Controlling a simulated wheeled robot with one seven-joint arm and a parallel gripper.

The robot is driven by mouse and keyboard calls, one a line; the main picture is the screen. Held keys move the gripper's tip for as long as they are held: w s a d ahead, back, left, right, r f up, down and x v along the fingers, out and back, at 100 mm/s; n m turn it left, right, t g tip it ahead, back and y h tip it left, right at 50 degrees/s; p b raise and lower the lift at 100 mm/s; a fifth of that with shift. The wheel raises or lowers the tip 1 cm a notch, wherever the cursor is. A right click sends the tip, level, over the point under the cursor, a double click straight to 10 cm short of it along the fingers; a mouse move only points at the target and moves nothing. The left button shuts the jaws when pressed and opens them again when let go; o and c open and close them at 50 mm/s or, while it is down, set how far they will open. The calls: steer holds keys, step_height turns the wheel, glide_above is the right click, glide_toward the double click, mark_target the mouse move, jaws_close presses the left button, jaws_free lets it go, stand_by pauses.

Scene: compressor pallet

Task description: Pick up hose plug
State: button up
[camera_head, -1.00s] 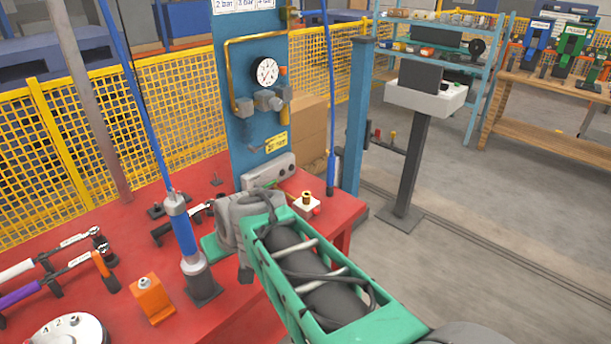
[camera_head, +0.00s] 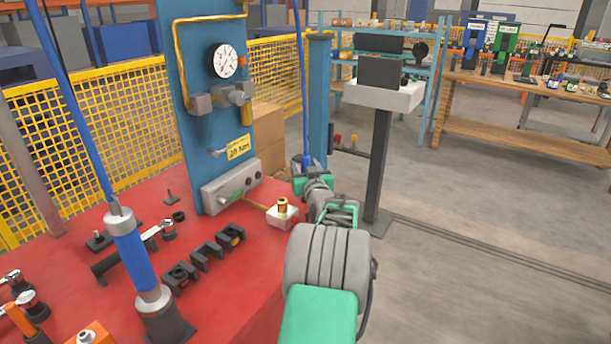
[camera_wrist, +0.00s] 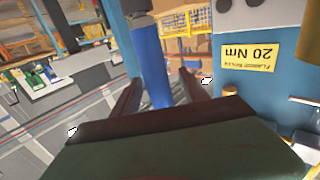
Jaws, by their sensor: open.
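The hose plug hangs upright at the end of the blue hose (camera_head: 299,85) beside the blue panel. Its lower end is mostly hidden by my gripper (camera_head: 308,172) in the head view. The wrist view is upside down and shows the hose plug (camera_wrist: 152,70) as a blue cylinder with a grey end piece (camera_wrist: 142,22). My gripper (camera_wrist: 158,82) is open, with its dark fingers on either side of the blue cylinder. I cannot tell whether a finger touches it.
The blue panel (camera_head: 181,75) with gauge and yellow 20 Nm label (camera_head: 238,149) stands close to the left. A white block with a brass fitting (camera_head: 283,215) sits at the red table's (camera_head: 230,285) edge. A grey-post stand (camera_head: 379,165) is to the right.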

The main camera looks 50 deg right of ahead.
steer(key=shift+x, duration=0.95)
jaws_close()
